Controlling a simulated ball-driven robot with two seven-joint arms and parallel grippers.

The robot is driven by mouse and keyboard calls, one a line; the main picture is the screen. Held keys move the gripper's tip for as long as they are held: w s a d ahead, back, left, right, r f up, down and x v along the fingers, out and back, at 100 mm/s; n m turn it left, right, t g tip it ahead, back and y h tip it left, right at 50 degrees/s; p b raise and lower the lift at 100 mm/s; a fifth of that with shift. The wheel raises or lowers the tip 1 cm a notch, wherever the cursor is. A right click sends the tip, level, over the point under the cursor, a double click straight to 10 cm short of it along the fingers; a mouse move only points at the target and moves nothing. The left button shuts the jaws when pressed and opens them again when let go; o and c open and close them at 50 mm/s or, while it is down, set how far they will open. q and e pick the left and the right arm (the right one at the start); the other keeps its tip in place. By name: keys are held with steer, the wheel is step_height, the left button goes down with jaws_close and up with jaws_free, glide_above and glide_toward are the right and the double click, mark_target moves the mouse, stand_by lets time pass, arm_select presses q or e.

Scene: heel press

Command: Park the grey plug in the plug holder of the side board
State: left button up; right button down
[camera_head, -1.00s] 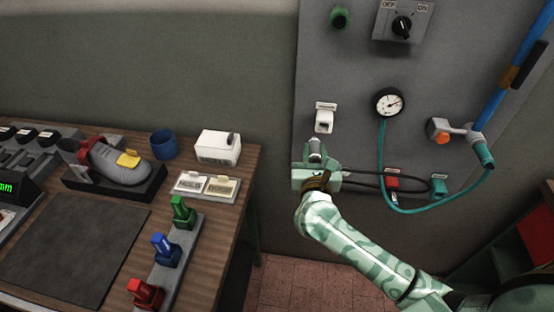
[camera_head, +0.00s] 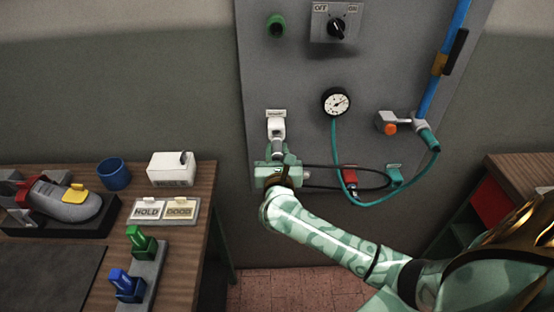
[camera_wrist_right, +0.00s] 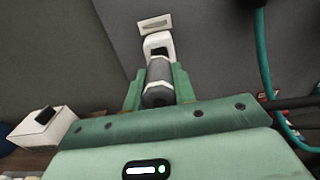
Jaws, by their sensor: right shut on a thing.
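The grey plug (camera_wrist_right: 158,82) is a short dark grey cylinder. It shows in the right wrist view between the fingers of my right gripper (camera_wrist_right: 159,80), which is shut on it. The white plug holder (camera_wrist_right: 157,46) on the side board (camera_head: 310,90) is right in front of the plug's far end. The plug's far end meets the holder's opening; I cannot tell how deep it sits. In the head view the holder (camera_head: 276,128) is just above my right gripper (camera_head: 278,155), and the plug is mostly hidden. My left gripper is out of view.
A pressure gauge (camera_head: 337,102) with a teal hose (camera_head: 376,198), a dark cable (camera_head: 352,170) and a red socket (camera_head: 349,178) are right of the gripper. The workbench (camera_head: 192,225) at left carries a white box (camera_head: 171,170) and colored handles.

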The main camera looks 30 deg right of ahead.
mark_target(277, 144)
steer(key=shift+b+x, duration=0.35)
steer(key=shift+x, duration=0.8)
steer(key=shift+w+d, duration=0.25)
steer(key=shift+w, duration=0.1)
stand_by(1.3)
steer(key=c, duration=1.1)
jaws_free()
steer(key=shift+o, duration=0.2)
steer(key=v, duration=1.6)
steer(key=shift+a+p, duration=0.2)
steer(key=shift+p, duration=0.15)
